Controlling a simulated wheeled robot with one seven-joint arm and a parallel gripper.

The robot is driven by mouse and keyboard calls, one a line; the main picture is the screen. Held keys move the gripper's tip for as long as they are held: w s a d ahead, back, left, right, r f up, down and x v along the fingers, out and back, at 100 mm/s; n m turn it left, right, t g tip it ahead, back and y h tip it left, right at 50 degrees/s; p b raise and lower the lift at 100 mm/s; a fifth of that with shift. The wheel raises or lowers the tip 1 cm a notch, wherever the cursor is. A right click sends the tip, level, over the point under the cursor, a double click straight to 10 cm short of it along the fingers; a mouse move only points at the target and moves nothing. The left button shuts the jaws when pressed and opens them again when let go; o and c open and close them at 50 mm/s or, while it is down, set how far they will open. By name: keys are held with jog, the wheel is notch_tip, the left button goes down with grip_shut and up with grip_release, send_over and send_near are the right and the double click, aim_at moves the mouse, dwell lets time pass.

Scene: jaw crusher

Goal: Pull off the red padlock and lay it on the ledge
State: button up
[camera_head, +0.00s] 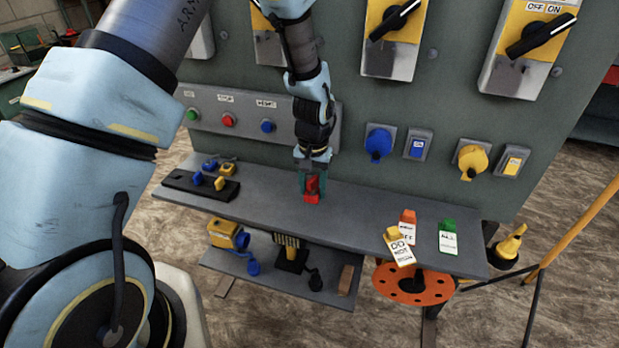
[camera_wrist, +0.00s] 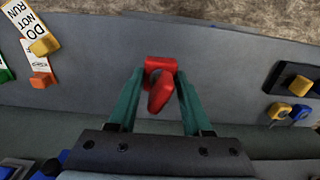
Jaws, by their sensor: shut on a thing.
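The red padlock (camera_head: 312,190) is between the fingers of my gripper (camera_head: 312,184), just at or above the grey ledge (camera_head: 270,215). In the wrist view the padlock (camera_wrist: 160,82) sits between the two green fingertips of my gripper (camera_wrist: 155,90), which are shut on its sides. Its body and a red tilted part toward the camera both show. I cannot tell whether the padlock touches the ledge.
Yellow, orange and green tags (camera_head: 399,247) lie on the ledge's right part. A black holder (camera_head: 190,186) with yellow and blue padlocks is at its left. The panel with push buttons (camera_head: 228,120) and switches rises behind. The ledge is bare around my gripper.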

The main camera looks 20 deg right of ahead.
aim_at(313, 221)
jog(key=shift+s+f+b, duration=0.1)
jog(key=shift+f+b, duration=2.55)
jog(key=shift+f, duration=1.25)
jog(key=shift+f+b, duration=0.3)
jog(key=shift+f, duration=0.15)
jog(key=o, duration=1.1)
jog(key=shift+o, duration=0.2)
jog(key=shift+r, duration=0.1)
notch_tip(313, 221, up, 11)
jog(key=shift+f+b, duration=0.1)
jog(key=shift+b, duration=1)
jog(key=w+a+r+n, duration=0.2)
jog(key=a+r, duration=0.1)
jog(key=a, duration=0.5)
jog(key=w+a+r+n, duration=0.1)
jog(key=w+a+r, duration=0.15)
jog(key=a, duration=0.55)
jog(key=s+a+r+n, duration=0.1)
jog(key=s+a+n, duration=0.1)
jog(key=a, duration=0.6)
jog(key=s+a+r+n+t, duration=0.1)
jog(key=s+a+r+n, duration=0.1)
jog(key=a, duration=0.7)
jog(key=shift+s+a+t, duration=0.3)
jog(key=shift+s, duration=0.1)
